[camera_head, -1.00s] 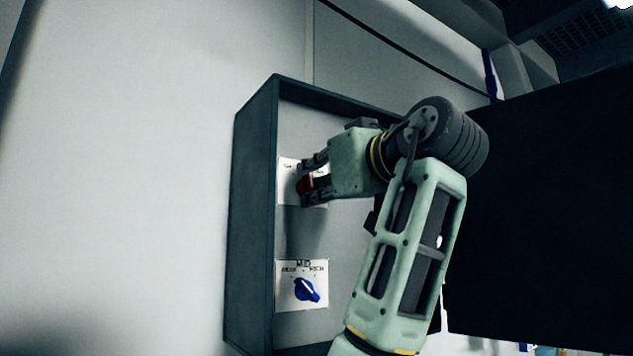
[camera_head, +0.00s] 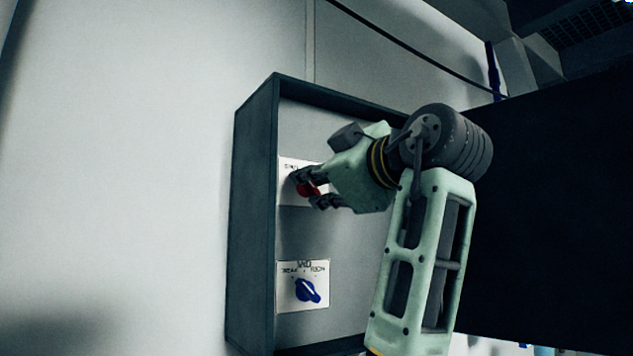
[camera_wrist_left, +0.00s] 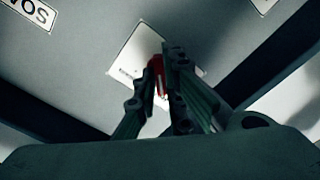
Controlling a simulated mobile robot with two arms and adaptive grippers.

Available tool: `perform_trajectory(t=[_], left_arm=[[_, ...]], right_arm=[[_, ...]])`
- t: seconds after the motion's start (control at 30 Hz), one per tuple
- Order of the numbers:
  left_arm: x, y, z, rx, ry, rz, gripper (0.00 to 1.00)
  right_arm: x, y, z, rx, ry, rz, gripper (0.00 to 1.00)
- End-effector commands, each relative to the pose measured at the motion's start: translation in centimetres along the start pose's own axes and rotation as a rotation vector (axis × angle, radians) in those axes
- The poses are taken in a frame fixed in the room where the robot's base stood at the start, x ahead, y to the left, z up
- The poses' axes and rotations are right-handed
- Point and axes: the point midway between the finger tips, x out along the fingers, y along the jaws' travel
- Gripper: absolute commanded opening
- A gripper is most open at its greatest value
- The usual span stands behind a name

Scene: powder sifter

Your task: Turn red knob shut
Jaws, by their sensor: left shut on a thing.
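The red knob (camera_head: 308,189) sits on a white label plate (camera_head: 291,166) in the upper part of a shallow dark-framed box on the wall. My left gripper (camera_head: 311,190) is shut on the red knob, with one finger on each side of it. In the left wrist view the knob (camera_wrist_left: 156,74) shows as a red strip between the two fingers (camera_wrist_left: 160,80), and its plate (camera_wrist_left: 133,58) lies behind. The fingers hide much of the knob and part of the label. My right gripper is in neither view.
A blue knob (camera_head: 308,290) on its own labelled plate (camera_head: 289,300) is below the red one. The box's dark frame (camera_head: 253,215) stands out around the panel. A large dark panel (camera_head: 560,220) is at the right. Bare pale wall (camera_head: 130,180) lies to the left.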

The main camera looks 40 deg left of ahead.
Motion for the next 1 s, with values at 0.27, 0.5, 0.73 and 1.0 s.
perform_trajectory(t=[0.27, 0.5, 0.73, 1.0], left_arm=[[-0.01, -0.08, 0.14, -0.015, -0.003, -0.002, 0.00], [0.00, -0.09, 0.14, -0.014, -0.003, -0.003, 0.11], [0.00, -0.06, 0.07, -0.013, -0.002, -0.001, 0.28], [-0.08, -0.02, 0.02, -0.013, -0.001, 0.000, 0.28]], right_arm=[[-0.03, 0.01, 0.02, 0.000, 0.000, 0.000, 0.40], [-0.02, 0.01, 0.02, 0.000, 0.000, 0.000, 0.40], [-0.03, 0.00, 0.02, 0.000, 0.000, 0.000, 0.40], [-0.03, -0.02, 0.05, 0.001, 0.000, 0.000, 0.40]])
